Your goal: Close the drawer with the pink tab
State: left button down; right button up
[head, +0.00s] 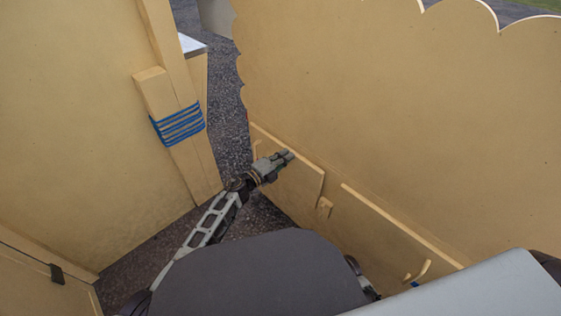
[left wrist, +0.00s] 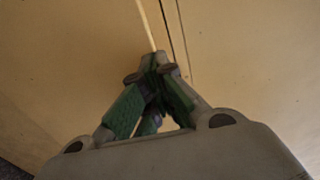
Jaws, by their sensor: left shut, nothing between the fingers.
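No pink tab shows in either view. The tan wooden counter side has a flat panel, possibly a drawer front (head: 295,185), and a second, longer panel (head: 385,232) nearer me. Whether either one stands open I cannot tell. My left gripper (head: 288,156) is shut and empty, at the upper edge of the farther panel; contact is unclear. In the left wrist view, its closed green-padded fingers (left wrist: 158,62) point at a tan wood surface (left wrist: 235,60) with a pale strip and a dark seam. My right gripper is out of view.
A tan wooden wall (head: 75,120) stands at left, with a post wrapped in blue cord (head: 178,126). A scalloped tan panel (head: 390,100) rises at right. A small wooden block (head: 324,207) and a wooden hook (head: 418,271) are on the counter side. Dark asphalt (head: 226,100) shows between.

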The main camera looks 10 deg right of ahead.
pick_arm(q)
jog(key=shift+w+d+r, duration=0.1)
jog(key=shift+w+d, duration=0.15)
jog(key=shift+d, duration=0.1)
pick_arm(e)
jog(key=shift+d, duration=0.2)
pick_arm(q)
jog(key=shift+r, duration=0.1)
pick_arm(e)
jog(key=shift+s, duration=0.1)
